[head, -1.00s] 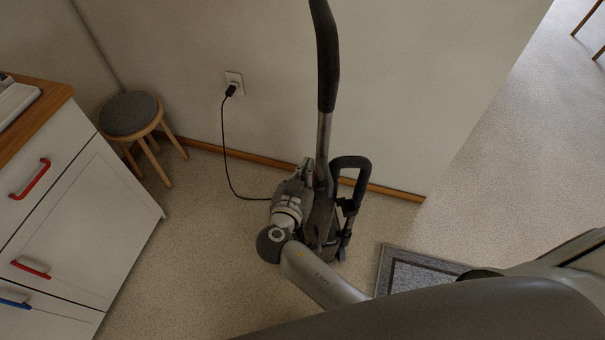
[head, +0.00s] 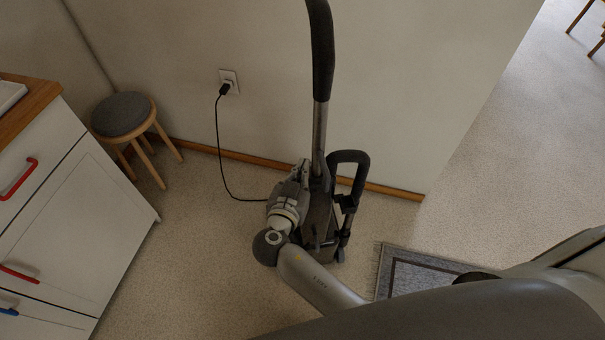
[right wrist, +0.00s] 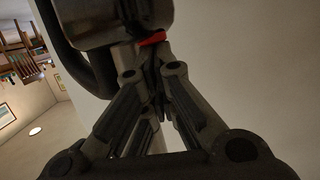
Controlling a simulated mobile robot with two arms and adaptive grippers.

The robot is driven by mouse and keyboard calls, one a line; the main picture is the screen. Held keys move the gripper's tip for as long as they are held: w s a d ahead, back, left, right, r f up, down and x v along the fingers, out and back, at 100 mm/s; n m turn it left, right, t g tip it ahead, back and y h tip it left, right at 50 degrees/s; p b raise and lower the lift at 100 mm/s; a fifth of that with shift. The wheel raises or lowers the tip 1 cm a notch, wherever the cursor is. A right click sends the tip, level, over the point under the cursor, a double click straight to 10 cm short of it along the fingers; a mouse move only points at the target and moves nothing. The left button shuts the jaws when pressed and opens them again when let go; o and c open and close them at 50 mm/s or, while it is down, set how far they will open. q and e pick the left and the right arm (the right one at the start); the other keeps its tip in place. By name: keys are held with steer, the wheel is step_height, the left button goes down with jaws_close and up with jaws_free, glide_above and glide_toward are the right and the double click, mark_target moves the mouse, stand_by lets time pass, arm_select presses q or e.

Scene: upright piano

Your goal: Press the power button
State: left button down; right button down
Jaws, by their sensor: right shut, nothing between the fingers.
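An upright vacuum cleaner (head: 319,215) with a long black handle stands by the wall in the head view. My right gripper (head: 302,172) is at its left side, shut and empty. In the right wrist view the shut fingertips of my right gripper (right wrist: 152,60) are right beneath a small red part (right wrist: 152,39), which looks like the power button. It sits at the lower edge of the dark grey vacuum body (right wrist: 110,20). I cannot tell whether the tips touch it. The red part is not visible in the head view. My left gripper is out of view.
A black cord runs from a wall outlet (head: 229,82) toward the vacuum. A round stool (head: 121,115) and a white cabinet (head: 75,215) with red handles stand at left. A grey rug (head: 405,276) lies at right. Floor between cabinet and vacuum is clear.

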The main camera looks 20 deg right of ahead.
steer(key=shift+s+d+f, duration=0.15)
steer(key=shift+f, duration=0.45)
steer(key=shift+s+f, duration=0.1)
steer(key=shift+s, duration=0.4)
steer(key=r+v, duration=0.1)
steer(key=v, duration=0.6)
steer(key=shift+w, duration=0.25)
